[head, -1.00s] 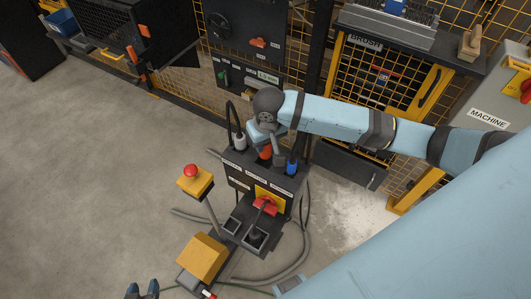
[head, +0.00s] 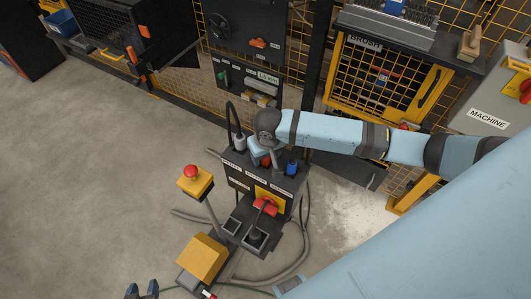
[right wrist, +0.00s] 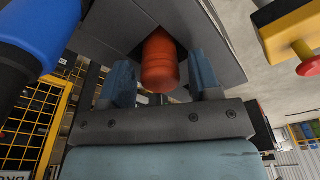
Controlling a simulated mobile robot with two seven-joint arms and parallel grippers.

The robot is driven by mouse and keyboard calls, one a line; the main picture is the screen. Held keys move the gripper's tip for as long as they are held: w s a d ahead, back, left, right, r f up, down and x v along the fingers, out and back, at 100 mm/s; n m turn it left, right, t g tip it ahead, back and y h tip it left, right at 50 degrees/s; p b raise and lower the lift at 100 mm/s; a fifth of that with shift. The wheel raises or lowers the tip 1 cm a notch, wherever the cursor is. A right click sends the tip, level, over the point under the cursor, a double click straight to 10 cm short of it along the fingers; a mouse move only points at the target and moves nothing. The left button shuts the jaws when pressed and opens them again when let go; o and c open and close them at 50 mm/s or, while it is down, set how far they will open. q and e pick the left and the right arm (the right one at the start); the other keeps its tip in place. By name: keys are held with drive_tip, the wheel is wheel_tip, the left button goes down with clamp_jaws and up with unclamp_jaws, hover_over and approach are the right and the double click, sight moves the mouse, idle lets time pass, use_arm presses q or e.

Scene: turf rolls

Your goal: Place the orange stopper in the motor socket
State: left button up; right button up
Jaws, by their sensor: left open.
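The orange stopper (right wrist: 160,62) stands at the dark console (head: 238,187) and is mostly hidden by my right gripper in the head view. My right gripper (right wrist: 163,78) has one finger on each side of the stopper, and small gaps show between fingers and stopper in the right wrist view. In the head view my right gripper (head: 264,153) is low over the console top. My left gripper (head: 142,291) is open and empty at the bottom edge, away from the console. The labels on the console are too small to read, so I cannot tell which socket is the motor one.
A blue stopper (head: 292,167) stands right of my right gripper, and a white-grey plug (head: 240,143) with a black cable stands left. A red handle (head: 265,206) is on the console front. A red button (head: 191,171) on a yellow box stands left. Cables lie on the floor.

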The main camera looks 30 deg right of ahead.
drive_tip(key=shift+r, duration=0.1)
wheel_tip(320, 180, up, 12)
drive_tip(key=s, duration=0.1)
drive_tip(key=s+a+f+n+t+y, duration=0.2)
drive_tip(key=s+a+f+t+y, duration=0.25)
drive_tip(key=a+f, duration=0.55)
drive_tip(key=s+d+f+n+t, duration=0.1)
drive_tip(key=s+d+f+t, duration=0.1)
drive_tip(key=s, duration=0.4)
drive_tip(key=s+d+f+t+h, duration=0.1)
drive_tip(key=s+d+f+t, duration=0.2)
drive_tip(key=s+f, duration=0.2)
drive_tip(key=shift+s+n, duration=0.4)
drive_tip(key=shift+s, duration=0.15)
